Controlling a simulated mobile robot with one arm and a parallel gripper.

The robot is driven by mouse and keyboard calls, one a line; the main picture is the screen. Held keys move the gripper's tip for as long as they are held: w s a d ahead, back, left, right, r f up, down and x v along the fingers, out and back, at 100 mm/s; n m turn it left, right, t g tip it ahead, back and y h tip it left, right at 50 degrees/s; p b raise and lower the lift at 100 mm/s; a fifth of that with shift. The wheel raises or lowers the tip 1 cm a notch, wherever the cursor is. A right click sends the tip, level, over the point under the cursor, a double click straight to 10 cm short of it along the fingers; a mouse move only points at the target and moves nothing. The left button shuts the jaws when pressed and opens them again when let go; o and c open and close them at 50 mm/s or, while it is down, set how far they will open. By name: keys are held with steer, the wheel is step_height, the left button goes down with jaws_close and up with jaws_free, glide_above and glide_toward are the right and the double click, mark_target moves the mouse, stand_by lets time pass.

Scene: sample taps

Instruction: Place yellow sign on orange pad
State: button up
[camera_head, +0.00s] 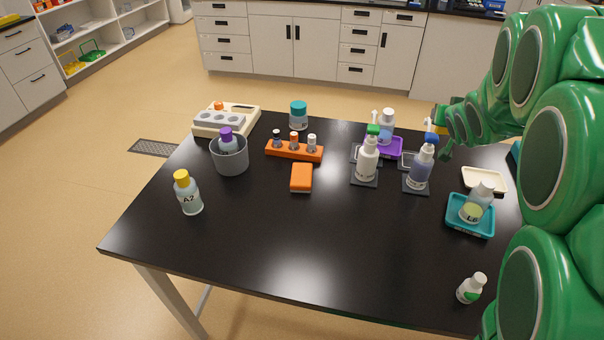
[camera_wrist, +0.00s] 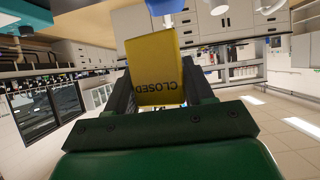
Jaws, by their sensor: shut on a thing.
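The yellow sign (camera_wrist: 157,68), marked CLOSED, is between my gripper's fingers (camera_wrist: 160,95) in the wrist view, its lettering upside down there. In the head view a bit of the yellow sign (camera_head: 437,127) shows at my gripper (camera_head: 442,133), mostly hidden. It is at the blue-topped dispenser bottle (camera_head: 421,168), right of the table's centre; the wrist view shows a blue part (camera_wrist: 165,5) just beyond the sign. I cannot tell whether they touch. The orange pad (camera_head: 301,178) lies bare on the black table (camera_head: 270,235), well left of my gripper.
A green-topped dispenser bottle (camera_head: 367,160) stands between my gripper and the pad. An orange rack (camera_head: 293,151) with small vials is behind the pad. A teal tray (camera_head: 471,229) with a bottle is at the right. The table's front middle is clear.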

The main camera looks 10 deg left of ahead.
steer(key=s+a+r+n+g+y, duration=0.15)
steer(key=a+n+y, duration=0.25)
steer(key=a, duration=0.6)
steer(key=s+a+r+n+g+y, duration=0.15)
steer(key=a+n+y, duration=0.25)
steer(key=a, duration=0.6)
steer(key=s+a+f+n+g+y, duration=0.4)
steer(key=s+a+f+n+g, duration=0.3)
steer(key=s+a, duration=0.65)
glide_above(297, 172)
steer(key=s, duration=0.1)
steer(key=shift+t, duration=0.3)
steer(key=f, duration=0.9)
steer(key=shift+d+f, duration=0.3)
steer(key=shift+f, duration=0.05)
steer(key=shift+w+a+f, duration=0.3)
steer(key=shift+w+f, duration=0.2)
steer(key=shift+f, duration=1.85)
